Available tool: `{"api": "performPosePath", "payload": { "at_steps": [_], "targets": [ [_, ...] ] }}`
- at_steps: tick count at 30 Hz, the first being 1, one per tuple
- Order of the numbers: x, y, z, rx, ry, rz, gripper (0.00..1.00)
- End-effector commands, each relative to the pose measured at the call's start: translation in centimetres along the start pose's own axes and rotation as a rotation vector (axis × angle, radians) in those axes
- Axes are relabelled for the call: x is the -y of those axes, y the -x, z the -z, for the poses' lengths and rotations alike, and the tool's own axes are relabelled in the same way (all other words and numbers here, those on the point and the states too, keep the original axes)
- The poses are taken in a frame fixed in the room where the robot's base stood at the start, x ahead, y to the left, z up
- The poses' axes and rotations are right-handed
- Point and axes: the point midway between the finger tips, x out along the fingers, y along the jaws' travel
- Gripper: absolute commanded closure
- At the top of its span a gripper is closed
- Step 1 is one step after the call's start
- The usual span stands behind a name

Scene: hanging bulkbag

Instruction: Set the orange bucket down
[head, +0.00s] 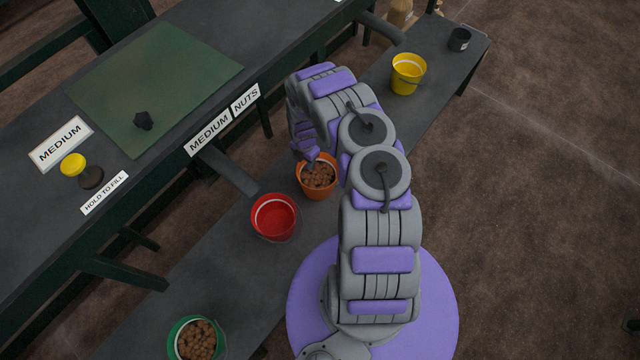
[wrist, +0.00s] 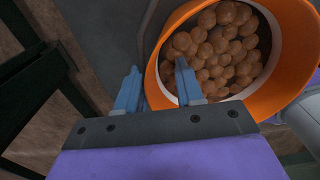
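The orange bucket (head: 318,194), full of round brown nuts, appears upright on the low dark bench, just right of the red bucket. In the wrist view the orange bucket (wrist: 277,103) fills the upper right, its mouth facing the camera. My gripper (wrist: 158,68) is at its near left rim, with one blue finger outside the wall and the other inside over the nuts. The fingers are apart with a visible gap around the rim. In the head view my gripper (head: 310,163) is mostly hidden by my arm.
A dark spout (head: 228,170) juts from the higher table above the bench.

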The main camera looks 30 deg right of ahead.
Motion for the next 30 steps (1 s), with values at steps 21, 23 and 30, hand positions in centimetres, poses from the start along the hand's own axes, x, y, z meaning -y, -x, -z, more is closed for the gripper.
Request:
{"api": "performPosePath", "payload": {
  "at_steps": [21, 23, 30],
  "targets": [
    [0.00, -0.63, -0.12, -0.002, 0.002, -0.001, 1.00],
    [-0.05, -0.60, -0.04, 0.000, 0.002, -0.001, 1.00],
    [-0.04, -0.63, -0.07, -0.001, 0.002, -0.002, 1.00]
  ]
}}
